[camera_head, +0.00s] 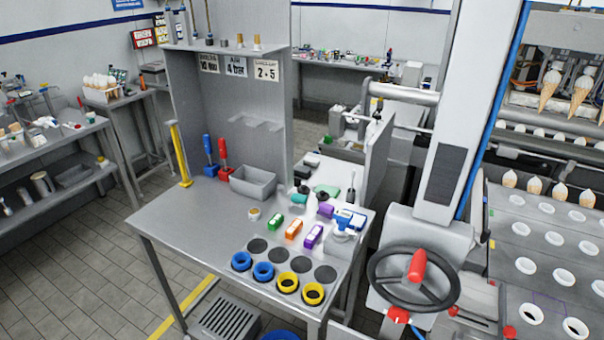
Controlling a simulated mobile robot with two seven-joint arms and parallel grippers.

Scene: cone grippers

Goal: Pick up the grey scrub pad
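I cannot make out a grey scrub pad for certain. A flat green piece (327,190) lies near the back right of the grey worktable (190,228). A small pale block (312,160) shows behind it, too small to identify. A grey open bin (253,182) stands at the back of the table; its inside is only partly visible. Neither of my grippers shows in the head view.
Blue rings (241,261) and yellow rings (287,282) sit along the table's front right. Green, orange and purple blocks (294,229) lie behind them. A machine with a black handwheel (413,278) stands close on the right. The table's left half is mostly clear.

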